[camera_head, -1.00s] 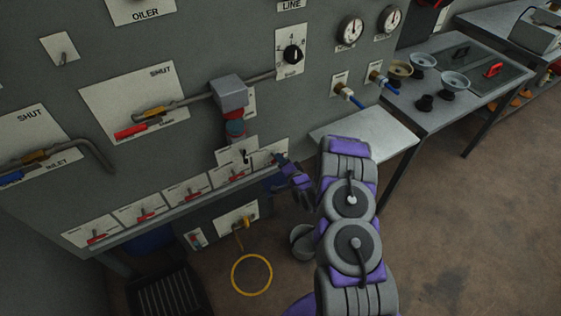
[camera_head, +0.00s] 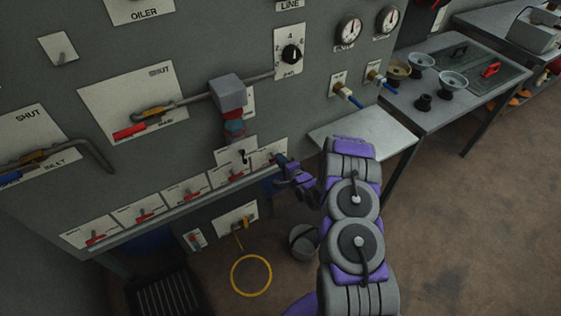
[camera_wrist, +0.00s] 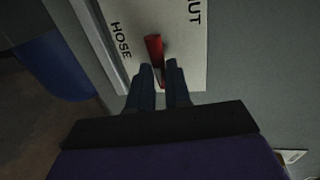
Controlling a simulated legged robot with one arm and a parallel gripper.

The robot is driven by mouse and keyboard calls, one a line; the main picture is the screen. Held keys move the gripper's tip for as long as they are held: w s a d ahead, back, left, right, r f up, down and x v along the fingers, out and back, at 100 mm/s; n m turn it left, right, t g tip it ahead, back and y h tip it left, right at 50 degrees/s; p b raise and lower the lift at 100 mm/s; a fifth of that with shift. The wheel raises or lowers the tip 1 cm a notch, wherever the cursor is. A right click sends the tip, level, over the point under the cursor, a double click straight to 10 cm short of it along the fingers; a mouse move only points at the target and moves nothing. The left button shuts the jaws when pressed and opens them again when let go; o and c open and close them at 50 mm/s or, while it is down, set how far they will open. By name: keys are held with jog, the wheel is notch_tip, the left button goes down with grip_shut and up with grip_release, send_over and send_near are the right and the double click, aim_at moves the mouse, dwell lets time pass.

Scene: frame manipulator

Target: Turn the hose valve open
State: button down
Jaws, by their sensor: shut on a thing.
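The hose valve's red handle (camera_wrist: 153,48) shows in the wrist view on a white plate (camera_wrist: 190,45) marked HOSE and SHUT. My gripper (camera_wrist: 160,72) is shut on this handle, with one dark finger on each side of it. The red end sticks out past the fingertips. In the head view my gripper (camera_head: 281,160) is at the right end of the row of small valve plates. It hides most of the hose valve there.
Several similar red-handled valves, one of them here (camera_head: 143,216), line the panel's lower edge to the left. A grey shelf (camera_head: 365,133) juts out to the right of my gripper.

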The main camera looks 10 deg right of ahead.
jog(key=shift+d+f, duration=0.1)
jog(key=shift+d, duration=0.05)
jog(key=c, duration=1.3)
grip_release()
jog(key=shift+f, duration=0.1)
jog(key=shift+o, duration=1.1)
jog(key=p+v, duration=0.4)
jog(key=v, duration=1.3)
jog(key=shift+d, duration=0.2)
